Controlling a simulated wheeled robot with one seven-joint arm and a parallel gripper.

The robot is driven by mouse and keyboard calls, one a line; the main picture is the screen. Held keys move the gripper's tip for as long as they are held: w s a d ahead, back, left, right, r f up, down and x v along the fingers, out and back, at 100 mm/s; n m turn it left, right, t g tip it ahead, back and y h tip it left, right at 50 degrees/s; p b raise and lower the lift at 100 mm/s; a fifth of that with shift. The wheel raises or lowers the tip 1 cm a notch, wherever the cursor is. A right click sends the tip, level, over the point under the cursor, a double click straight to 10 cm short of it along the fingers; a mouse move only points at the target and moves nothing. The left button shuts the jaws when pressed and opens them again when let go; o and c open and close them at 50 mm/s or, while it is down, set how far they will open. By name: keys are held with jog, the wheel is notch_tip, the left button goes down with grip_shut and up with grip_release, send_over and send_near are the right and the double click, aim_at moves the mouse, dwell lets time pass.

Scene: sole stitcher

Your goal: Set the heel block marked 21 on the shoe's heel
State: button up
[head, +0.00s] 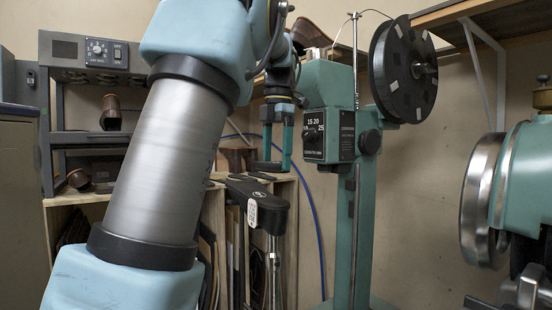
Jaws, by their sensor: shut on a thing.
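My gripper (270,165) hangs fingers down left of the green stitcher, above the black-topped stand (240,190). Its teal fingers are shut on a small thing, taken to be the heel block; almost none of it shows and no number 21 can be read. A brown shoe-like thing (236,158) sits just left of the fingers, partly hidden by my arm. I cannot tell whether it rests on the stand or on the wooden rack behind, nor whether the gripper touches it.
The green stitcher (340,90) with its black reel (402,70) stands close right of my gripper. A wooden rack (290,215) is behind. Brown shoes (110,112) sit on the grey shelving at left. A green machine with a metal drum (482,200) stands at far right.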

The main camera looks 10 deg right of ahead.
aim_at(276, 203)
jog(key=shift+f+b, duration=1.85)
jog(key=shift+f, duration=0.1)
jog(key=shift+f+b, duration=0.55)
jog(key=shift+f, duration=0.45)
jog(key=shift+f, duration=0.15)
jog(key=shift+s+f+b, duration=0.2)
jog(key=shift+f+b, duration=0.15)
jog(key=shift+f, duration=0.35)
jog(key=shift+r+p, duration=0.25)
jog(key=shift+p, duration=0.15)
jog(key=o, duration=1.1)
jog(key=shift+o, duration=0.2)
jog(key=shift+w+d, duration=0.1)
